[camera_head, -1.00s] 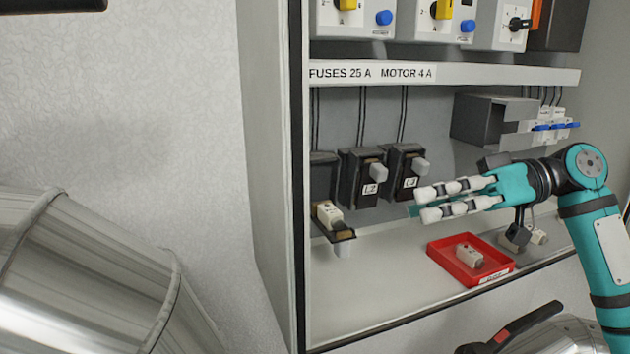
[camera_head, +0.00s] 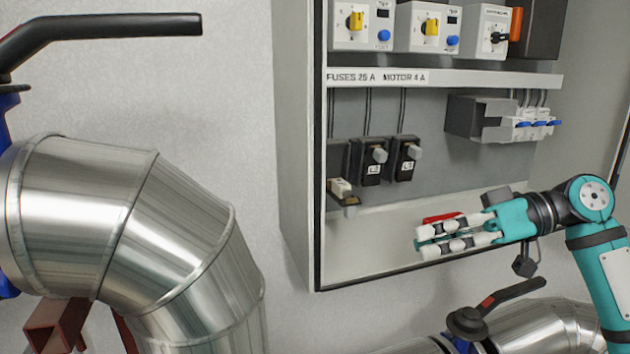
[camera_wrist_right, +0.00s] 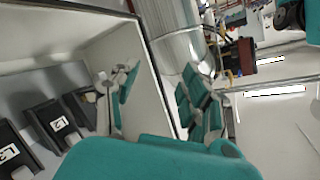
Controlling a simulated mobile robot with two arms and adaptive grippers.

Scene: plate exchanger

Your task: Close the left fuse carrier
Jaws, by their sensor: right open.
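The left fuse carrier (camera_head: 343,188) is the leftmost of the row in the cabinet. It is swung open, tilted out and down, with a white fuse in it. The carriers L2 (camera_head: 369,163) and L3 (camera_head: 405,159) beside it look shut; they also show in the right wrist view, L2 (camera_wrist_right: 57,125) and L3 (camera_wrist_right: 14,150). My right gripper (camera_head: 419,241) is open and empty, its fingers pointing left. In the head view it appears below and to the right of the left carrier, apart from it. My left gripper is out of view.
A red tray (camera_head: 441,217) on the cabinet floor is mostly hidden behind my right gripper. The cabinet's left wall (camera_head: 299,140) stands left of the carriers. A grey box (camera_head: 474,117) and blue-levered breakers (camera_head: 536,124) are at upper right. A large metal pipe (camera_head: 130,225) fills the lower left.

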